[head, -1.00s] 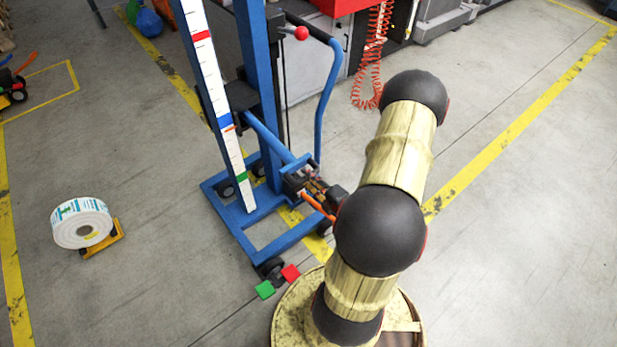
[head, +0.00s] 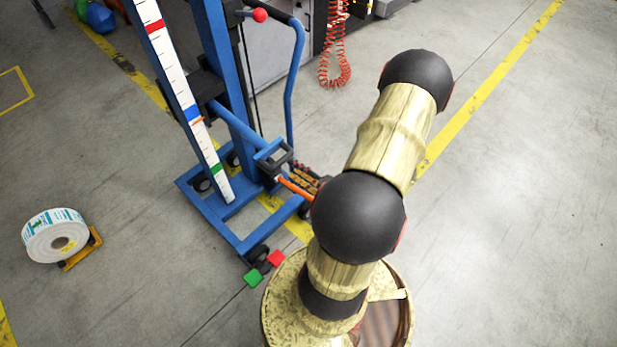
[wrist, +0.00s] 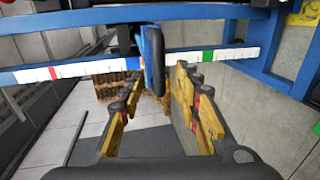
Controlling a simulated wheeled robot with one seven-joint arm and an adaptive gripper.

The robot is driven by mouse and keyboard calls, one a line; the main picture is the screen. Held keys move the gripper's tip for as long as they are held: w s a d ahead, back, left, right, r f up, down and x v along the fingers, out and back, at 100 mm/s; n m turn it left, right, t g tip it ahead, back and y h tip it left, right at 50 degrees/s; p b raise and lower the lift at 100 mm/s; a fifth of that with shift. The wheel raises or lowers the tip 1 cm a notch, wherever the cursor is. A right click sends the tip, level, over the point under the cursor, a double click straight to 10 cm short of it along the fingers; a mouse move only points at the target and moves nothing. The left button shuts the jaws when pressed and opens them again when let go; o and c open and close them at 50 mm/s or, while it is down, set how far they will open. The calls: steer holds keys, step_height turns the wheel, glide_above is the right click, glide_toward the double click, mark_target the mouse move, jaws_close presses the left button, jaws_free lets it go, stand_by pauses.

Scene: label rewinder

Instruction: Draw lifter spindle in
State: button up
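The blue lifter (head: 235,220) stands left of my arm in the head view, with a tall mast and a white scale strip (head: 175,90) marked red, blue and green. Its blue spindle (head: 236,125) slopes from the dark carriage down to the right, ending in a blue square frame (head: 273,154) near my gripper (head: 306,182). My elbow partly hides the gripper. In the wrist view my gripper (wrist: 160,78) is open, its yellow fingers apart. An upright blue part (wrist: 152,60) stands between and beyond the fingertips; I cannot tell whether they touch it.
A white label roll (head: 56,236) rests on a yellow cradle (head: 82,250) at the left. Green (head: 252,277) and red (head: 276,258) pads lie near the lifter's front wheel. A red coiled hose (head: 335,60) hangs behind. The floor at right is clear.

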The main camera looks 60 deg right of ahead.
steer(key=v, duration=0.5)
steer(key=shift+s, duration=0.15)
stand_by(0.7)
